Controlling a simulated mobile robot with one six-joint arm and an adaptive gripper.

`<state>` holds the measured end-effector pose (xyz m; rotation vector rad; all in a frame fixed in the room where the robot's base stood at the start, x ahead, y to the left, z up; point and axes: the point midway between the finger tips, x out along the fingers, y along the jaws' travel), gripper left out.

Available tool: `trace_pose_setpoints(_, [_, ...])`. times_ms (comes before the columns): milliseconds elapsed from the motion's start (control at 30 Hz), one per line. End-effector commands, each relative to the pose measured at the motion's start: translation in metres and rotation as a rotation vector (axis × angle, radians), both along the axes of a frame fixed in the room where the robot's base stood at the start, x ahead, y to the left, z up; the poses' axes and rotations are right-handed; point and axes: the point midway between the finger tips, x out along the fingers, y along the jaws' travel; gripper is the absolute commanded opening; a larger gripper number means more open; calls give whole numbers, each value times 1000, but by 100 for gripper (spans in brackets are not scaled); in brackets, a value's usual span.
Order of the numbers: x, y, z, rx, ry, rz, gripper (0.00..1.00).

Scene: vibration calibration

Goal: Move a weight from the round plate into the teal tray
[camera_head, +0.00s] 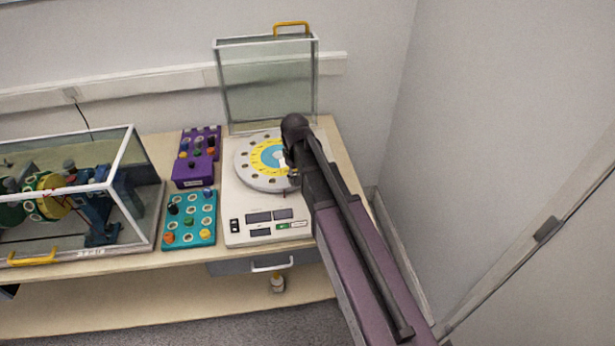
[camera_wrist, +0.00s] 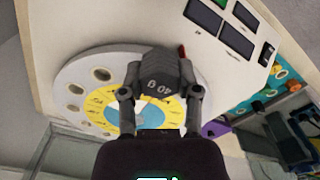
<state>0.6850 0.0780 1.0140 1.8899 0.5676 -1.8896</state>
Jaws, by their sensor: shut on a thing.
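My gripper (camera_wrist: 158,92) is shut on a dark grey weight (camera_wrist: 159,72) marked "40 g", with one finger on each side. In the wrist view it is over the edge of the round plate (camera_wrist: 83,63), which has a yellow ring and blue centre. I cannot tell if the weight is clear of the plate. In the head view my gripper (camera_head: 293,172) covers the right side of the round plate (camera_head: 244,166). The teal tray (camera_head: 197,229) lies left of the machine, with several coloured weights in its holes. Part of it shows at the right of the wrist view (camera_wrist: 243,106).
A purple tray (camera_head: 193,174) with weights lies behind the teal tray. The white machine base (camera_head: 240,208) carries displays. A clear lid (camera_head: 267,85) stands open behind the plate. A glass case (camera_head: 140,190) stands left of the trays. A wall is close on the right.

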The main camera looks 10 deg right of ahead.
Motion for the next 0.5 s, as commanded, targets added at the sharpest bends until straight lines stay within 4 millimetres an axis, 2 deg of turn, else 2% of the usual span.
trace_pose_setpoints(100, [7,28,-9,0,0,37,3])
trace_pose_setpoints(500, [14,115,-28,0,0,145,3])
